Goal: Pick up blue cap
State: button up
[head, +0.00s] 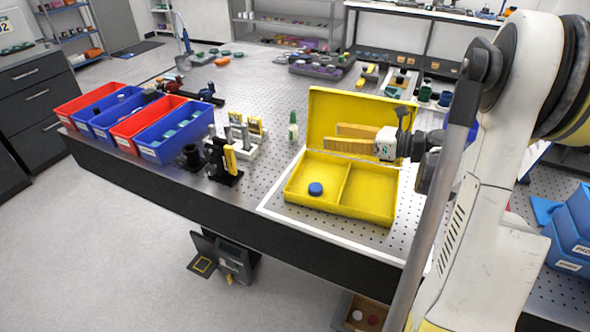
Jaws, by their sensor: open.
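The blue cap (315,189) is a small round piece in the left compartment of the open yellow box (368,214), near that compartment's front. My gripper (333,138) reaches in from the right, with its two orange-yellow fingers spread apart and pointing left. It appears above the box, in front of the raised lid, and up and to the right of the cap. Nothing shows between the fingers, and they are apart from the cap.
The box's divider (343,183) and raised lid (325,108) stand near my gripper. Red and blue bins (173,130) line the bench's left end. A black and yellow optic mount (222,162) stands left of the box. Perforated bench top (270,150) is clear between them.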

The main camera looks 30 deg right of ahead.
aim_at(320, 188)
jog(key=s+f+n+g, duration=0.1)
jog(key=s+f, duration=0.1)
jog(key=f, duration=0.1)
jog(key=s+d+f+n+g, duration=0.1)
jog(key=s+f, duration=0.2)
jog(key=f, duration=0.1)
jog(key=s+f+n+g, duration=0.1)
jog(key=s+f+g, duration=0.1)
jog(key=f, duration=0.1)
jog(key=shift+s+d+f+n+y, duration=0.15)
jog(key=shift+d+f+n+y, duration=0.15)
jog(key=shift+f+y, duration=0.1)
jog(key=b+x, duration=0.1)
jog(key=x, duration=0.1)
jog(key=b+x, duration=0.1)
jog(key=x, duration=0.2)
jog(key=shift+s+a+f, duration=0.1)
jog(key=shift+s+f, duration=0.1)
jog(key=shift+s, duration=0.1)
jog(key=b+x, duration=0.2)
jog(key=x, duration=0.3)
jog(key=shift+w+f, duration=0.15)
jog(key=shift+w, duration=0.1)
jog(key=c, duration=0.9)
jog(key=shift+o, duration=0.2)
